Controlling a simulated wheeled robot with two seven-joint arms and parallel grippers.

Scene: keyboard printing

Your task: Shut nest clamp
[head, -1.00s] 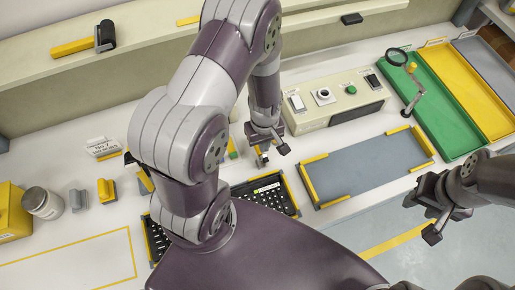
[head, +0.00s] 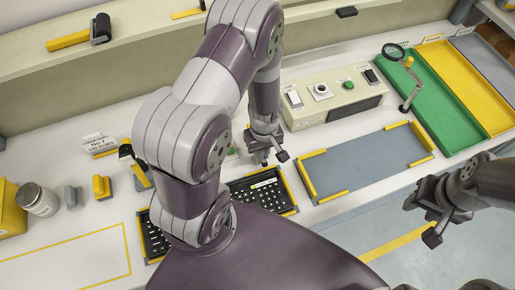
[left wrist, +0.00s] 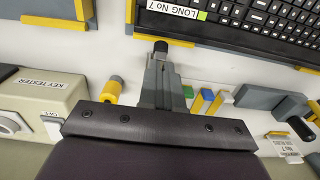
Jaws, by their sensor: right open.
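The black keyboard sits in a nest with a yellow-edged frame (head: 286,188), partly hidden by my left arm in the head view. Its edge (left wrist: 225,48) crosses the top of the left wrist view. A small dark knob (left wrist: 160,46) stands at this edge and may be part of the nest clamp; its position is unclear. My left gripper (head: 272,160) is low behind the nest. In the left wrist view its grey fingers (left wrist: 158,75) look together, pointing at the knob; I cannot tell whether they touch it. My right gripper (head: 422,217) is open and empty at the right.
A key tester box (head: 333,100) stands behind the nest, with a yellow-topped cylinder (left wrist: 112,88) beside it. A blue-grey mat (head: 370,163) with yellow corners lies to the right. A magnifier (head: 396,52) and green tray (head: 440,105) are further right. Small blocks (head: 102,187) stand left.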

